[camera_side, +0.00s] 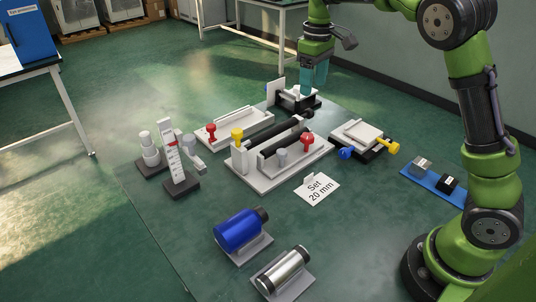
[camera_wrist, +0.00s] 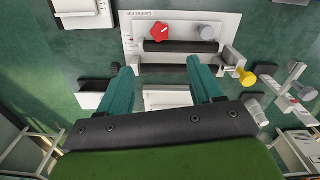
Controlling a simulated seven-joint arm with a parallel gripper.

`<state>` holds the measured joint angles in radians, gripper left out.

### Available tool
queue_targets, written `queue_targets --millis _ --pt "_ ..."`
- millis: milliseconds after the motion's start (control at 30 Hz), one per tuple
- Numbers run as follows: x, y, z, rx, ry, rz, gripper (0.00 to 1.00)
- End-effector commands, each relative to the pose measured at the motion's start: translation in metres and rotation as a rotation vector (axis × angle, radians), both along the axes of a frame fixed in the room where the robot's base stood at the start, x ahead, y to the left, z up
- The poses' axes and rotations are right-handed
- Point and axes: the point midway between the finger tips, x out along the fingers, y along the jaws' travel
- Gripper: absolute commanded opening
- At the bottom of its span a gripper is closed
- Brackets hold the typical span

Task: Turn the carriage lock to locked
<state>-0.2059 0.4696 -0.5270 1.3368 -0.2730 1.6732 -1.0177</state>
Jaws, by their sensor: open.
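A white fixture (camera_side: 265,182) with black rods stands in the middle of the table. It carries a red knob (camera_side: 306,140), a grey knob (camera_side: 282,156) and a yellow knob (camera_side: 237,134). In the wrist view the red star knob (camera_wrist: 159,32) with a white mark, the grey knob (camera_wrist: 209,32) and the yellow knob (camera_wrist: 246,77) also show. I cannot tell which is the carriage lock or its setting. My gripper (camera_side: 313,86) is open and empty, raised near a black-and-white block (camera_side: 297,100) behind the fixture. Its teal fingers (camera_wrist: 162,80) touch no knob.
A white rail with another red knob (camera_side: 211,129) lies left of the fixture. A white block (camera_side: 355,134) with blue and yellow knobs stands right. An upright scale (camera_side: 172,150), a blue cylinder (camera_side: 238,230), a silver cylinder (camera_side: 284,271) and a "Set 20 mm" card (camera_side: 317,188) surround it.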

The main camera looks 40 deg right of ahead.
Motion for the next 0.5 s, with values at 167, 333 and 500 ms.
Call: queue_targets --millis 167,333,500 --pt "0.002 -0.004 0.002 -0.018 -0.016 -0.092 0.65" --pt "-0.014 0.003 -0.010 0.017 -0.047 -0.210 0.65" --pt "-0.036 0.016 -0.008 0.075 -0.097 -0.307 0.65"
